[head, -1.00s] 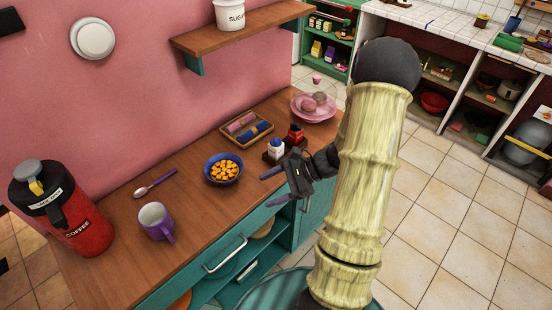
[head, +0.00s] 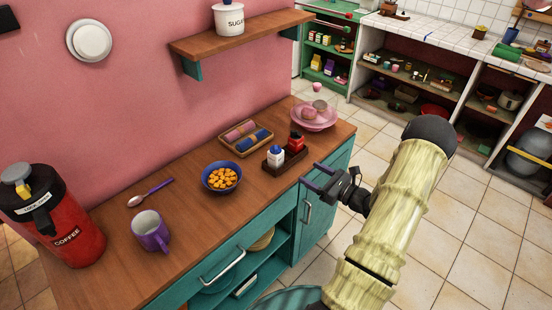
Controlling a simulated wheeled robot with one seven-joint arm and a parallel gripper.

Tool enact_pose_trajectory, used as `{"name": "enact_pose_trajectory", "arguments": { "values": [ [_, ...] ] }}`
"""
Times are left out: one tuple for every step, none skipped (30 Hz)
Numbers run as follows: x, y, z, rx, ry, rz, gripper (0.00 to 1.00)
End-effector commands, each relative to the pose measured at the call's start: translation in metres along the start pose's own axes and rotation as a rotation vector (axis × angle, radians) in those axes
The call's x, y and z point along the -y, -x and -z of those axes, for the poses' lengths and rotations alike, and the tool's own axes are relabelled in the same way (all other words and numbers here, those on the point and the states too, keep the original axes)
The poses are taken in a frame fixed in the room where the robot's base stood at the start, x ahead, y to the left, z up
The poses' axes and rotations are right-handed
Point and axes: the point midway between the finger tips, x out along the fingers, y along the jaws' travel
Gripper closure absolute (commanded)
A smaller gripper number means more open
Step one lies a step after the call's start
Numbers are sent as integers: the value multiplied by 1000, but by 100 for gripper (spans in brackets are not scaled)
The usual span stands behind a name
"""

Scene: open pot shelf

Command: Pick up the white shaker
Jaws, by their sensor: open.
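The white shaker (head: 275,156), with a dark blue top, stands upright in a small dark holder (head: 271,172) on the wooden counter. A red shaker (head: 296,142) with a dark top stands beside it, to its right. My gripper (head: 310,176) is open and empty, at the counter's front edge, to the right of the white shaker and apart from it. Its two purplish fingers point left toward the holder.
A blue bowl (head: 222,177) of orange pieces sits left of the holder. Behind are a tray of rolled cloths (head: 245,138) and a pink bowl (head: 313,118). A purple mug (head: 150,232), spoon (head: 150,192) and red coffee canister (head: 68,228) stand left. A wall shelf (head: 240,41) hangs above.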

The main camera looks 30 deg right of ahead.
Motion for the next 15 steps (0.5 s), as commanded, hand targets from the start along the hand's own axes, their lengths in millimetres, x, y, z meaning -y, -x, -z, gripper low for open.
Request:
{"name": "enact_pose_trajectory", "arguments": {
  "values": [
    [-1,-10,-2,1,0,-5,35],
    [-1,-16,-2,0,0,-5,35],
    [-2,-23,-2,0,0,-6,35],
    [-2,-28,-2,0,-1,-5,35],
    [-2,-34,-2,0,0,-6,35],
    [-2,-41,-2,0,0,-5,35],
    [-2,-46,-2,0,0,-5,35],
    [-2,-51,-2,0,0,-6,35],
    [-2,-58,-2,0,0,-5,35],
    [-2,-64,-2,0,0,-5,35],
    [-2,-69,-2,0,0,-6,35],
    [-2,-76,-2,-1,0,-5,35],
    [-2,-81,-2,-1,0,-6,35],
    [-2,-86,-2,-1,1,-5,35],
    [-2,-91,-2,-1,1,-4,35]
  ]
}}
